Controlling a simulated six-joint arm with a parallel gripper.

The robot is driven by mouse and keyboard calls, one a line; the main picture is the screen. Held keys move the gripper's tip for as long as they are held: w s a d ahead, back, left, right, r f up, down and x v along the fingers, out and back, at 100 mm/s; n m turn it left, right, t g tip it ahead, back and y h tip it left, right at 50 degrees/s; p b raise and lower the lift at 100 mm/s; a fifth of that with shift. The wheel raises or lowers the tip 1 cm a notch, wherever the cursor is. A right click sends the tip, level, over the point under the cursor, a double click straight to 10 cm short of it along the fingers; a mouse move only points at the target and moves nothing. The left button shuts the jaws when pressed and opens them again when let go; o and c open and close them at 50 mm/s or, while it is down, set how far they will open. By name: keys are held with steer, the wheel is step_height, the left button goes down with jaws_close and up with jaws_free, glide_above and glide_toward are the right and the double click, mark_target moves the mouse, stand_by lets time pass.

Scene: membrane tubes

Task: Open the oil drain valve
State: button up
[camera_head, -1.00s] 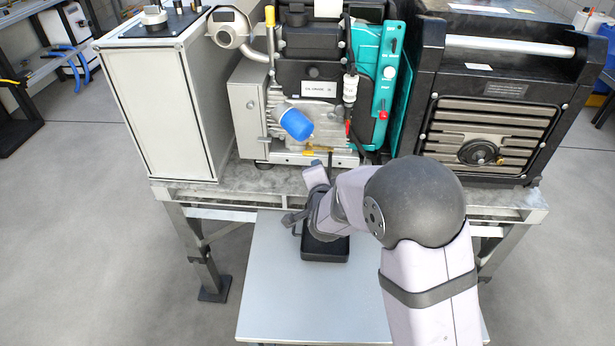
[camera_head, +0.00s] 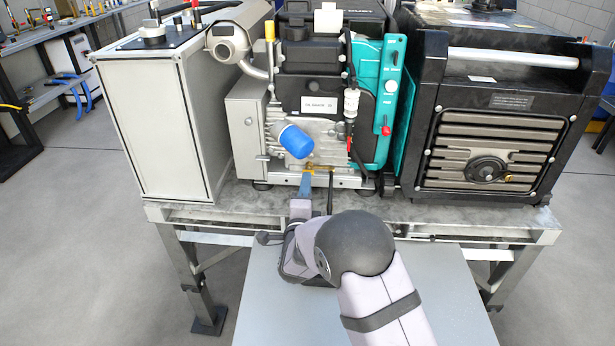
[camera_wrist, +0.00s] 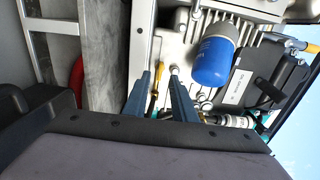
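The oil drain valve appears to be the small yellow-handled fitting (camera_head: 318,169) low on the engine's front edge, below the blue oil filter (camera_head: 296,141). A yellow handle (camera_wrist: 153,97) shows in the wrist view between my fingers. My gripper (camera_head: 317,180) points at the engine's lower edge, with one finger on each side of the yellow fitting. In the wrist view my gripper (camera_wrist: 160,78) has its two blue-grey fingers apart, with a metal fitting near the right fingertip. Whether either finger touches the handle is not clear.
The engine sits on a metal bench (camera_head: 450,216) between a white cabinet (camera_head: 160,120) and a black generator-like unit (camera_head: 490,105). A red-tipped part (camera_head: 386,130) is on the teal panel. A lower grey table (camera_head: 440,290) lies under my arm; my arm mostly hides the black tray there.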

steer(key=shift+w+p, duration=0.3)
steer(key=shift+w, duration=1.95)
jaws_close()
